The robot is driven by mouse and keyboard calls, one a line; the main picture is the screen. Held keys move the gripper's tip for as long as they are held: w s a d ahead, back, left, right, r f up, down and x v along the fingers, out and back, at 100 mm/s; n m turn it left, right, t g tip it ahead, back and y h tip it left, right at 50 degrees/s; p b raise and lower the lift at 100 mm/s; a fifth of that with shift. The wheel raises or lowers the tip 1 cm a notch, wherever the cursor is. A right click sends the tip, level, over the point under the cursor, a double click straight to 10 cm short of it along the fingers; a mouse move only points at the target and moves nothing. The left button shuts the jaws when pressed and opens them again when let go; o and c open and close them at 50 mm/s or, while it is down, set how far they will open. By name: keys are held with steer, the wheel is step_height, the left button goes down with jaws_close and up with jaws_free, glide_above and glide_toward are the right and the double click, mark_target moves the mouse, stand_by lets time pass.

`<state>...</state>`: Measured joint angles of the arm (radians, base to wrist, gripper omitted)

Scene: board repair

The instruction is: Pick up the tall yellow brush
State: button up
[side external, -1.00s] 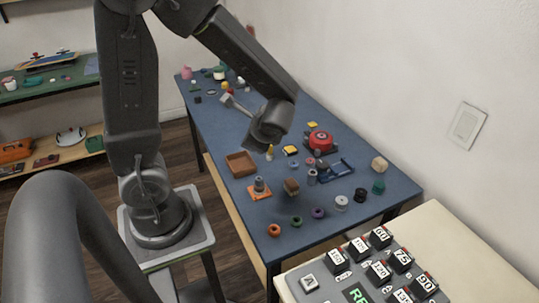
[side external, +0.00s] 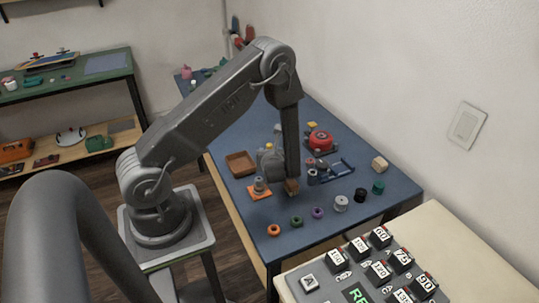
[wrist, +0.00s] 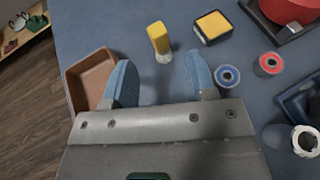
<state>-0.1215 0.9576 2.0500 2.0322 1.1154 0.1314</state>
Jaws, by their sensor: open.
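The tall yellow brush (wrist: 159,38) stands on the blue table top in the wrist view, with a yellow block-like upper part and a pale lower end. My gripper (wrist: 161,78) is open and empty, its two blue fingers spread apart. The brush lies just beyond the fingertips, roughly centred between them, and no contact shows. In the side external view my gripper (side external: 270,162) hangs low over the middle of the table, and the arm end largely hides the brush there.
A brown tray (wrist: 73,75) is close to the left finger. A black-and-yellow block (wrist: 213,27), a blue-rimmed spool (wrist: 227,76) and a red-rimmed spool (wrist: 269,64) lie to the right. A red round thing (side external: 320,140) stands farther right. Several small rings line the front of the table.

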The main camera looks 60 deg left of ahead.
mark_target(269, 148)
steer(key=x, duration=0.8)
steer(key=shift+s+f, duration=0.2)
steer(key=shift+f, duration=0.25)
steer(key=shift+w+a+f, duration=0.2)
steer(key=shift+a, duration=0.2)
steer(key=c, duration=0.9)
steer(key=shift+r, duration=0.15)
steer(key=shift+c, duration=0.2)
